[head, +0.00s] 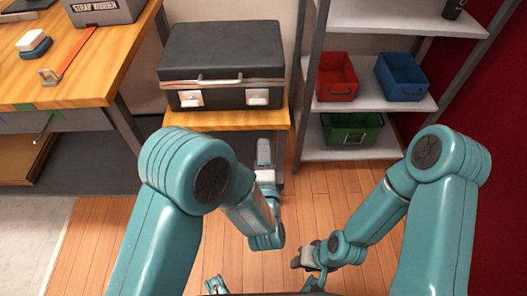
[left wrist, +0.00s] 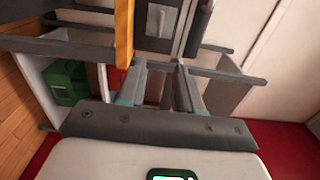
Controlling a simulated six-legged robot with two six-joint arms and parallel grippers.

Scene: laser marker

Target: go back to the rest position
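My left gripper (head: 264,152) is raised at the front edge of the low wooden bench, below the black case. The left wrist view shows its two grey fingers (left wrist: 162,85) apart with a gap between them, and I see nothing held. My right gripper (head: 303,258) is low over the wood floor, near the bottom middle of the head view. It is small and dark there, and I cannot tell whether it is open or shut.
A black case (head: 222,62) sits on the low bench (head: 225,120). Right of it, a shelf holds red (head: 337,77), blue (head: 402,77) and green (head: 352,129) bins. A wooden workbench (head: 100,70) stands left. Wood floor (head: 325,205) is open between my arms.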

